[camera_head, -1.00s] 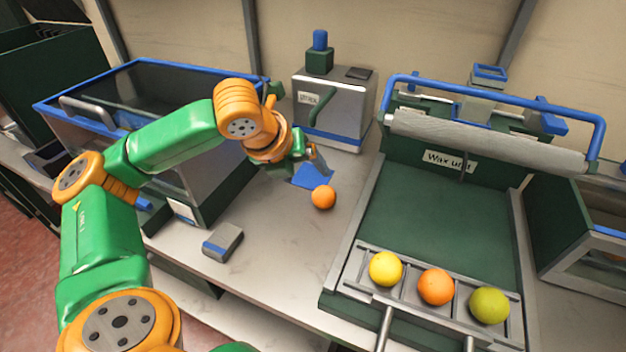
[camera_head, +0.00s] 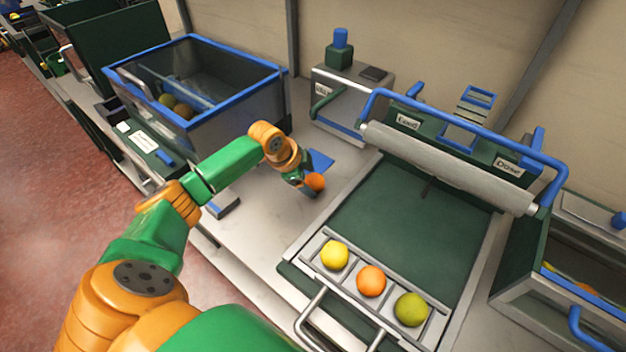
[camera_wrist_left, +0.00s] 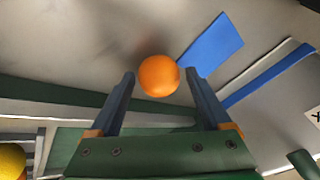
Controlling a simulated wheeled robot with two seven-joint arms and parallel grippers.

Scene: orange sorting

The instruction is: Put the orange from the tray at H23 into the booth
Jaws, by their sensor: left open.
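A single orange (camera_head: 315,183) rests on the grey worktop by a flat blue patch (camera_head: 321,160). In the left wrist view the orange (camera_wrist_left: 159,75) sits between the two fingertips, with a gap on each side. My left gripper (camera_head: 306,183) is open and low over the worktop, partly covering the orange in the head view. A rack tray (camera_head: 350,285) at the front of the green-bedded machine holds a yellow fruit (camera_head: 334,254), an orange one (camera_head: 371,281) and a green one (camera_head: 411,309). No H23 mark is readable, and I cannot tell which container is the booth. My right gripper is not in view.
A clear-sided, blue-rimmed bin (camera_head: 245,97) with brownish fruits stands left of a grey box (camera_head: 345,100). A roller (camera_head: 450,167) and blue bar cross the machine. A bin with fruit (camera_head: 560,290) is at right. Worktop around the gripper is mostly clear.

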